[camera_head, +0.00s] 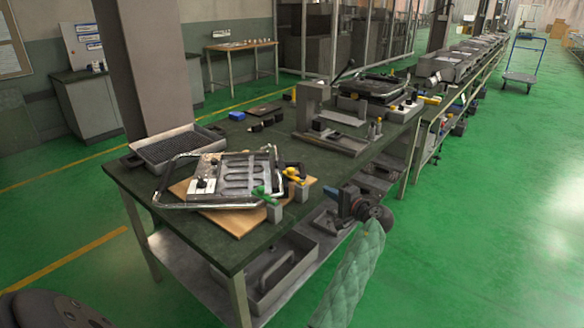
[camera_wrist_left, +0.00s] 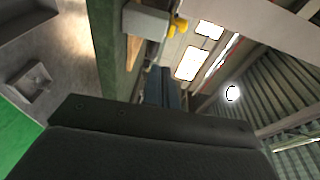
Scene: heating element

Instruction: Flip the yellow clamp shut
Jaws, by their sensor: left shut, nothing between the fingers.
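The yellow clamp (camera_head: 291,173) sits on a small grey block (camera_head: 302,190) at the right corner of the wooden board (camera_head: 232,222). Its yellow part also shows at the top of the left wrist view (camera_wrist_left: 178,26), beside the grey block (camera_wrist_left: 145,19). A green clamp (camera_head: 261,192) is on another block to its left. The heating element (camera_head: 240,174) lies in a metal frame on the board. My left gripper (camera_head: 331,191) is shut and empty, just right of the yellow clamp and apart from it. Its blue-grey fingers show in the left wrist view (camera_wrist_left: 161,76). My right gripper is not in view.
The dark green table (camera_head: 132,179) holds a black-topped tray (camera_head: 174,146) at the left and a grey fixture (camera_head: 330,137) behind the clamps. A shelf under the table bears a grey bin (camera_head: 268,275).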

